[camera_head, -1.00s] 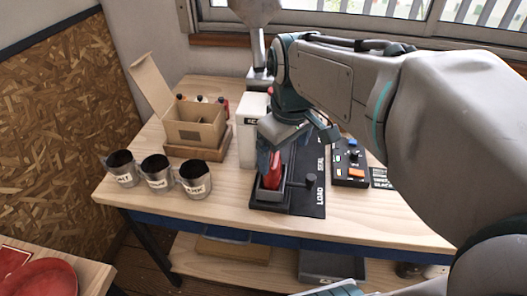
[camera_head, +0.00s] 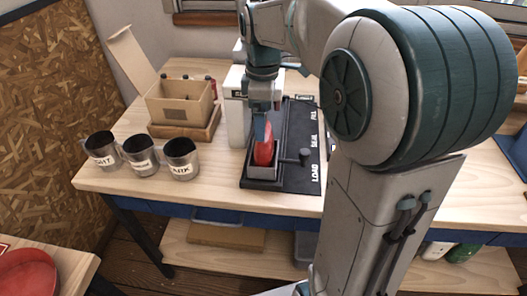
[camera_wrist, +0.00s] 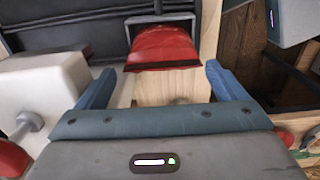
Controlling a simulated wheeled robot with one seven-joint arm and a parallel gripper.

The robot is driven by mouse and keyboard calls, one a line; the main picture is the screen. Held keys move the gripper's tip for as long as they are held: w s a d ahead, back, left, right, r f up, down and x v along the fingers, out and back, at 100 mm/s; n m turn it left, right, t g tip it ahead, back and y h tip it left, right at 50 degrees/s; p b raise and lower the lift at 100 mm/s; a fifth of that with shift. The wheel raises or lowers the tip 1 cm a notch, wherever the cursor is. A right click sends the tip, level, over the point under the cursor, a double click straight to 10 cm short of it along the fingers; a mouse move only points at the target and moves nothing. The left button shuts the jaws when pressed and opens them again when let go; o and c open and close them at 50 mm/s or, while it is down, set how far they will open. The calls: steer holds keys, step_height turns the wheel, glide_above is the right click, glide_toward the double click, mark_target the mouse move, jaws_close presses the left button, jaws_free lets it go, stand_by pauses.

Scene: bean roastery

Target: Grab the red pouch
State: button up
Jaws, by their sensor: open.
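The red pouch (camera_head: 264,151) stands in a small grey open holder (camera_head: 262,173) at the LOAD end of a black station board. In the wrist view the pouch (camera_wrist: 163,46) lies just beyond the fingertips, roughly centred between them. My gripper (camera_head: 264,128) points down at the pouch from above in the head view. In the wrist view its two blue fingers (camera_wrist: 160,70) are spread wide with nothing between them. Whether a finger touches the pouch cannot be told; the arm hides part of the pouch's top.
A white box-shaped unit (camera_head: 238,120) stands close on the left. Three labelled metal cups (camera_head: 141,156) and an open cardboard box (camera_head: 181,107) are farther left. The table front is clear.

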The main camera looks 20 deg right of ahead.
mark_target(264, 144)
steer(key=shift+s+f, duration=0.15)
steer(key=shift+f, duration=2.85)
steer(key=c, duration=1.1)
